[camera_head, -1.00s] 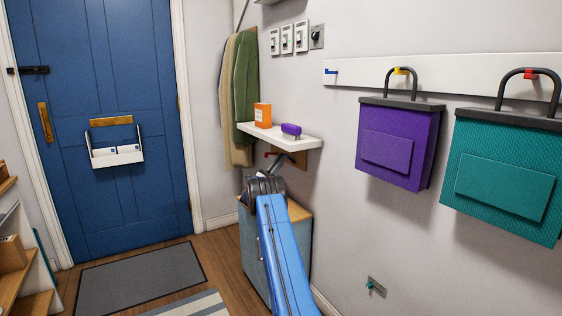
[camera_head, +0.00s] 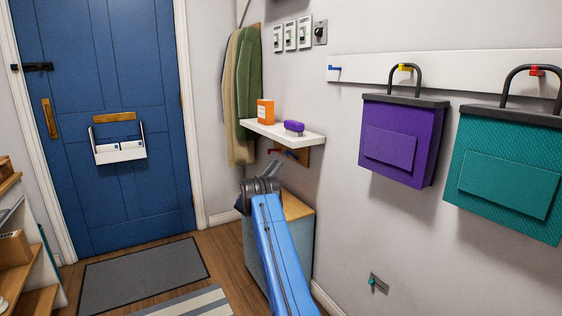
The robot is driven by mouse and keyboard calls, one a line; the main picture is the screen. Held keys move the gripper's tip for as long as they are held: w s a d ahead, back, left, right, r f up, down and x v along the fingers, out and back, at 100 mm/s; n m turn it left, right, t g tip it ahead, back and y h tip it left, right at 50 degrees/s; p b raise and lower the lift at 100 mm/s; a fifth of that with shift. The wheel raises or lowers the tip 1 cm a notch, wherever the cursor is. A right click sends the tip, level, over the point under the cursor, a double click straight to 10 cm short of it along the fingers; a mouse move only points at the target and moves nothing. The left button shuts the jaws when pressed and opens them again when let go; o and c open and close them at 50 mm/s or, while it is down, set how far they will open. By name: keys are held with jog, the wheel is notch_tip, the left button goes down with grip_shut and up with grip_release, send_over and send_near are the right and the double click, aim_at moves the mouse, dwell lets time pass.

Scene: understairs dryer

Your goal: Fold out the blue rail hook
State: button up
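The blue rail hook (camera_head: 335,68) is at the left end of the white wall rail (camera_head: 455,70). It shows as a small blue bar; it is too small to tell how far it stands out from the rail. My gripper (camera_head: 273,169) is at the end of my blue arm, below the small wall shelf, lower and to the left of the hook and well apart from it. Its dark fingers point up; I cannot tell whether they are open, and nothing shows held in them.
A purple bag (camera_head: 402,140) and a teal bag (camera_head: 508,175) hang from the rail. The white shelf (camera_head: 310,138) holds an orange box (camera_head: 265,111) and a purple brush (camera_head: 294,127). Red (camera_head: 273,151) and blue (camera_head: 291,154) pegs sit below it. A cabinet (camera_head: 303,210) stands beneath.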

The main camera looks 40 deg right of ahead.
jog(key=v, duration=1.1)
